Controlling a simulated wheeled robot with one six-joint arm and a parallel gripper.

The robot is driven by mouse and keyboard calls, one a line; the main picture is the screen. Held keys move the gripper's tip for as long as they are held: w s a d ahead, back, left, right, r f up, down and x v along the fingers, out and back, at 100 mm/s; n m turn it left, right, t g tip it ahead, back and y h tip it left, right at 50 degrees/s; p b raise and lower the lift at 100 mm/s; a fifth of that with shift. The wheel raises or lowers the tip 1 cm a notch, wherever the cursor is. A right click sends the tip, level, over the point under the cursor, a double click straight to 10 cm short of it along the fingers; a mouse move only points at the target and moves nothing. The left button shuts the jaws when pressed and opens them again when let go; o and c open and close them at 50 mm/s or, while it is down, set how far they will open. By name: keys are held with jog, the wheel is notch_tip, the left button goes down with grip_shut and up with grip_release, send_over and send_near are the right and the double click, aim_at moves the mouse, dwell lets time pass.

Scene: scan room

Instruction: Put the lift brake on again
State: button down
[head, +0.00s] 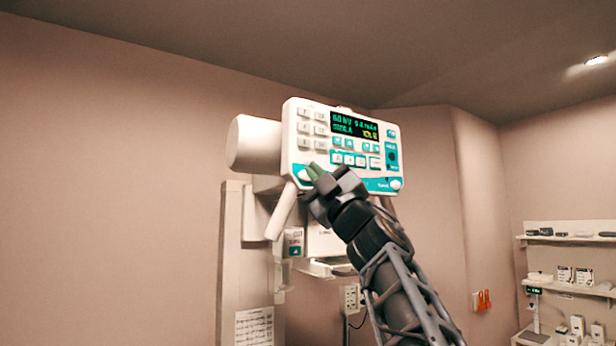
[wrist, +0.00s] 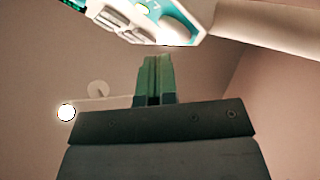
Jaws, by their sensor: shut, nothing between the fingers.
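A white control panel (head: 345,150) with a lit display and rows of buttons is mounted high on a column, and its lower edge shows at the top of the wrist view (wrist: 160,20). A white handle (head: 284,212) slants down from its lower left. My gripper (head: 314,170) is shut and empty, with its green fingertips at the panel's lower left part. In the wrist view the fingertips (wrist: 154,66) point up just below the panel's edge; I cannot tell whether they touch it. The gripper hides part of the panel's lower edge. I cannot tell which control is the lift brake.
A pale column (head: 232,260) stands below the panel, with a printed sheet (head: 254,327) on it. Shelves (head: 570,240) with boxes and small devices are at the far right. Orange clips (head: 483,299) hang on the wall. The space left of the column is clear.

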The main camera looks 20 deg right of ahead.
jog(key=shift+w, duration=0.15)
dwell(0.4)
jog(key=shift+w, duration=0.3)
jog(key=shift+w+a, duration=0.1)
jog(key=shift+w, duration=0.25)
dwell(0.7)
jog(key=shift+s, duration=0.2)
dwell(0.3)
jog(key=shift+s, duration=0.55)
jog(key=s, duration=0.5)
jog(key=shift+d, duration=0.35)
dwell(0.8)
